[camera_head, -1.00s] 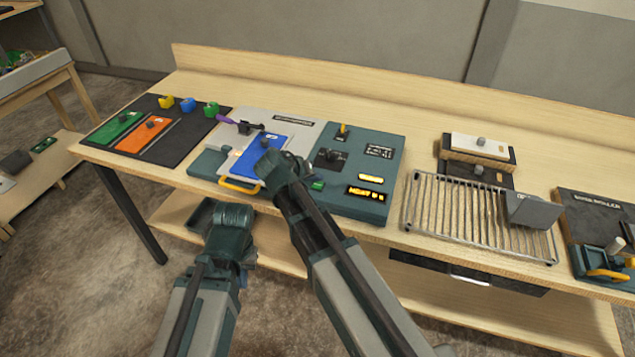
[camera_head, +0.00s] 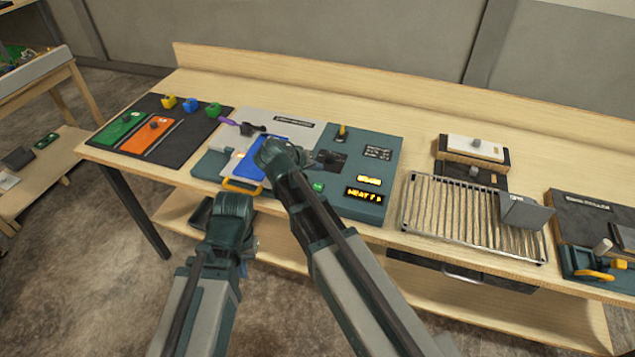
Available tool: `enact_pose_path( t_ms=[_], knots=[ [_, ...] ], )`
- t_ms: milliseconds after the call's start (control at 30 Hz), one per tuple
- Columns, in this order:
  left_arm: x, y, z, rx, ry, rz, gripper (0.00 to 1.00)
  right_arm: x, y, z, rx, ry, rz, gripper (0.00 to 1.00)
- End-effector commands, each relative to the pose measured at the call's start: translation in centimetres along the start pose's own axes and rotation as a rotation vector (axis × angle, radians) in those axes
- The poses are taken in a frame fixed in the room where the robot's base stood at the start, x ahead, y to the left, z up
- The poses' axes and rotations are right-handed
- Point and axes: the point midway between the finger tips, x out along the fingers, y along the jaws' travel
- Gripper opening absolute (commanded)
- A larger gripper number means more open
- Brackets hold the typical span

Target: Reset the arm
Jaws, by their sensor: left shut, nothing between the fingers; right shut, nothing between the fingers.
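My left gripper (camera_head: 202,213) is low in front of the table's front edge, partly behind its own wrist, and holds nothing. My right arm reaches up over the console; its gripper (camera_head: 322,160) is shut and empty, mostly hidden by the wrist. It is above the area between the blue plate (camera_head: 248,163) and the teal control box (camera_head: 378,138). I cannot tell whether it touches anything. The control box has a lever (camera_head: 341,132), a green button (camera_head: 318,187) and lit yellow displays (camera_head: 364,195).
A dark mat (camera_head: 188,148) with green (camera_head: 120,129) and orange (camera_head: 147,136) plates lies left. A purple-handled tool (camera_head: 238,127) lies behind the blue plate. A wire rack (camera_head: 470,222) and a dark station (camera_head: 575,215) stand right. The back of the table (camera_head: 420,110) is clear.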

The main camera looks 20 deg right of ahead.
Motion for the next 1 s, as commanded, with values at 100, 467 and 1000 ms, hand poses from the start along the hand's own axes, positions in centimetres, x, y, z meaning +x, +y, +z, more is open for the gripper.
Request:
enact_pose_path(
  t_ms=[100,467,1000],
  knots=[
    [0.1,0.0,0.0,0.000,0.000,0.000,0.00,0.1,-0.1,0.1,0.000,0.000,0.000,0.00],
    [0.1,0.0,0.0,0.000,0.000,0.000,0.00,0.1,-0.1,0.1,0.000,0.000,0.000,0.00],
    [0.1,0.0,0.0,0.001,0.000,0.000,0.00,-5.7,-4.5,12.8,-0.219,-0.262,-0.272,0.00]
  ],
)
